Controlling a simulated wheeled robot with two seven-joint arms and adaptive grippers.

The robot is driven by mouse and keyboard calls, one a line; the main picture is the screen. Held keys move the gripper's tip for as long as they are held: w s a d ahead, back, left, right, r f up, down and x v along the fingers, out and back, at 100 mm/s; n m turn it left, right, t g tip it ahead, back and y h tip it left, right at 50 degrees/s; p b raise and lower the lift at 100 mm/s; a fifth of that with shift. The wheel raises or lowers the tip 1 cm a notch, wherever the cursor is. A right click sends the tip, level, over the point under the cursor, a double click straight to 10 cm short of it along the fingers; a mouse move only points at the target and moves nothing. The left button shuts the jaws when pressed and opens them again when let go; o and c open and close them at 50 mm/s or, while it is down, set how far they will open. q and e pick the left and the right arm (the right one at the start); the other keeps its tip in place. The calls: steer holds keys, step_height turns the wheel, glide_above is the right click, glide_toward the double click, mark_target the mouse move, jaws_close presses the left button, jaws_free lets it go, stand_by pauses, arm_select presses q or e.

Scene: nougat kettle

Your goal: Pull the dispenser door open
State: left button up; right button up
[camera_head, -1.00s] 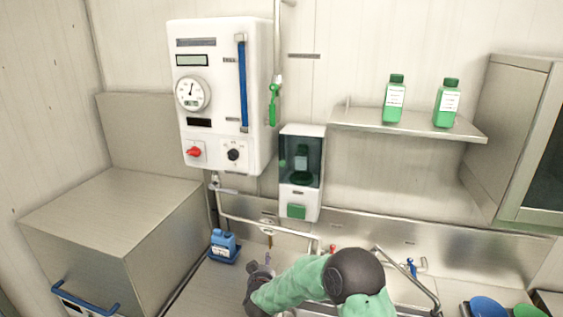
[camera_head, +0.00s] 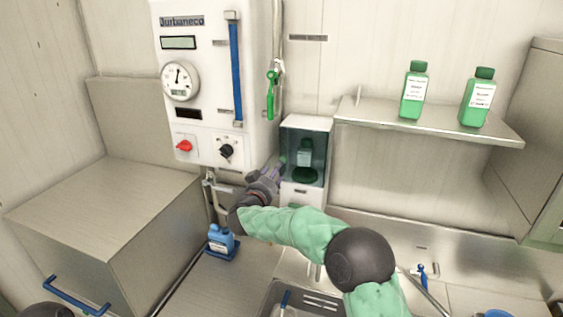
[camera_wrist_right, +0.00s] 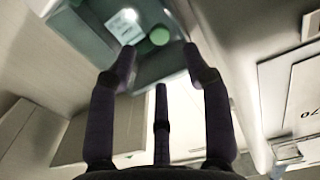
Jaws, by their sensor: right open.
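The dispenser (camera_head: 305,195) is a white box on the back wall, beside the control panel. Its dark, see-through door (camera_head: 318,150) appears closed, with a green bottle (camera_head: 305,151) behind it. My right gripper (camera_head: 279,166) is open and empty at the left side of the door, near its lower half. In the right wrist view its fingers (camera_wrist_right: 160,62) are spread below the tinted door (camera_wrist_right: 92,28) and the bottle's green cap (camera_wrist_right: 159,36). I cannot tell whether a finger touches the door. My left gripper is not in view.
The control panel (camera_head: 208,60) stands close left of the dispenser, with a green-handled valve (camera_head: 271,95) between them. A shelf (camera_head: 440,128) with two green bottles (camera_head: 413,90) is at right. A blue bottle (camera_head: 220,238) stands below, on the counter.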

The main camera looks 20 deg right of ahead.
steer(key=p+x, duration=0.1)
steer(key=x, duration=0.6)
steer(key=shift+d, duration=0.1)
jaws_close()
